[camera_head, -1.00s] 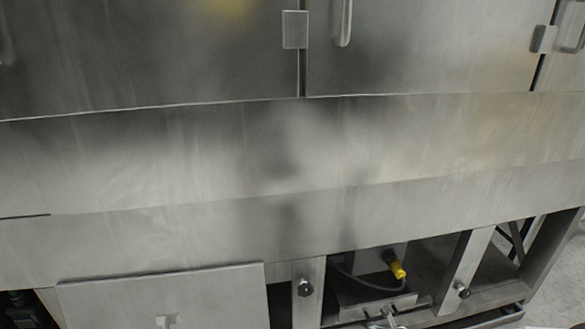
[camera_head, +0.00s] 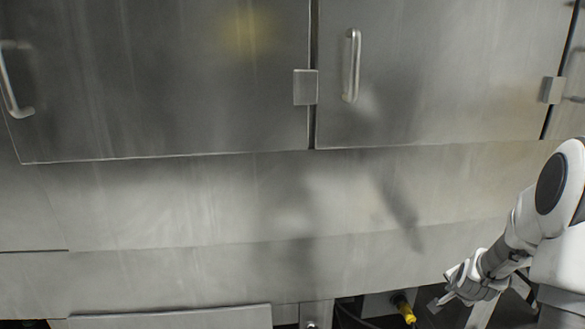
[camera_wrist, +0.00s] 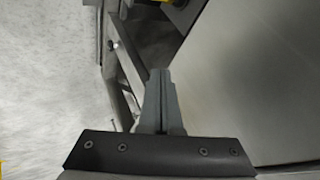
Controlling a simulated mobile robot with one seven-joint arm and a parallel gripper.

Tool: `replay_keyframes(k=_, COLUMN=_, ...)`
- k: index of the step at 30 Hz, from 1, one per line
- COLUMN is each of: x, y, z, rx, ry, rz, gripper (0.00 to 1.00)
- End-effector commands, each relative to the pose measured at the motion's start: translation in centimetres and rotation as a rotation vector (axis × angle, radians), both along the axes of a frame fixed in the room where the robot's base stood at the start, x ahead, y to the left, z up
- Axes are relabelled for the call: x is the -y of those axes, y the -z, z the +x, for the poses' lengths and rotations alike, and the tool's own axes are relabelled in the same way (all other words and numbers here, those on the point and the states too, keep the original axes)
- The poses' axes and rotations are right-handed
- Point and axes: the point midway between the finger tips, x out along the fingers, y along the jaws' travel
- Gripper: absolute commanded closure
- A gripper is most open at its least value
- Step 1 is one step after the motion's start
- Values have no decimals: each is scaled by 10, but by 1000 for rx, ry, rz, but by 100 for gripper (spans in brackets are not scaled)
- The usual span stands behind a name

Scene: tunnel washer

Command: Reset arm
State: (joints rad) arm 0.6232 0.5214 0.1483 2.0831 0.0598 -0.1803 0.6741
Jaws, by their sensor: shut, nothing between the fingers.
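My gripper (camera_head: 447,287) shows at the lower right of the head view, at the end of my white arm. It hangs in front of the washer's lower steel panel and its base frame. In the wrist view my gripper's fingers (camera_wrist: 160,75) are together, with nothing between them. The steel washer front (camera_head: 180,210) fills most of the head view. In the wrist view a smooth steel panel (camera_wrist: 240,75) lies to the right of the fingers.
Two closed steel doors with handles, a left handle (camera_head: 14,85) and a middle handle (camera_head: 351,66), span the upper front. A yellow connector (camera_head: 404,309) sits low in the base opening. In the wrist view, speckled floor (camera_wrist: 50,80) shows at the left.

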Motion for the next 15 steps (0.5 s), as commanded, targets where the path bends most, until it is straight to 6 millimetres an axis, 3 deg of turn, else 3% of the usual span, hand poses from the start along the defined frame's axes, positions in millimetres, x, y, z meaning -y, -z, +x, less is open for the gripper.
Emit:
replay_keyframes(k=1, x=0, y=-33, z=2, rx=10, ry=-39, rz=-62, gripper=100)
replay_keyframes(k=9, x=-15, y=-166, z=-10, rx=30, ry=-226, rz=-330, gripper=100)
replay_keyframes(k=12, x=-35, y=-201, z=-22, rx=29, ry=-302, rz=-389, gripper=100)
replay_keyframes(k=15, x=-64, y=-222, z=-40, rx=16, ry=-388, rz=-419, gripper=100)
